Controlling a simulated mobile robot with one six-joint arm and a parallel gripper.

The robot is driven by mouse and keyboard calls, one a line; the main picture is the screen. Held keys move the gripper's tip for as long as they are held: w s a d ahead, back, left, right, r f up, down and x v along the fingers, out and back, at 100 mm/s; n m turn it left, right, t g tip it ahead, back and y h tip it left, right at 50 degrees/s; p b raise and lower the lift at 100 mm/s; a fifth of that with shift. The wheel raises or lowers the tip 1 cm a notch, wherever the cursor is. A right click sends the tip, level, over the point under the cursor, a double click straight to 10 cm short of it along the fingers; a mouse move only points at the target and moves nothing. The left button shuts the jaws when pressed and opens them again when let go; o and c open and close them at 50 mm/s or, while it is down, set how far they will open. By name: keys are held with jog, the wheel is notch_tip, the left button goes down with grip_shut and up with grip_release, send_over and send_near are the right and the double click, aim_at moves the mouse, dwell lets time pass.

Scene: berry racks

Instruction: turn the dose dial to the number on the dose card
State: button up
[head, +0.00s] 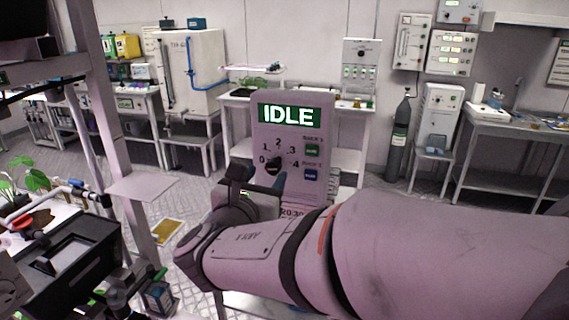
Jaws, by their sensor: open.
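The dose dial (273,165) is a dark knob on an upright pale panel (262,134), with the numbers 0 to 4 printed in an arc around it. I cannot tell which number its pointer faces. A green display (289,115) at the top of the panel reads IDLE. My gripper (258,180) is open in front of the panel, just below and left of the dial. Whether a finger touches the dial is unclear. My arm hides the lower panel, where a white label (291,212) partly shows. I cannot make out a dose card.
A green button (312,150) and a blue button (310,175) sit right of the dial. A metal post (110,110) and a black box (65,262) with plants stand at left. Benches and a gas cylinder (401,135) line the back wall. Open floor lies between.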

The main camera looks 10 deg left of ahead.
aim_at(272, 169)
jog(key=shift+w+d, duration=0.2)
jog(key=shift+w, duration=1.7)
jog(key=c, duration=1)
jog(key=shift+o, duration=0.2)
jog(key=shift+f, duration=0.15)
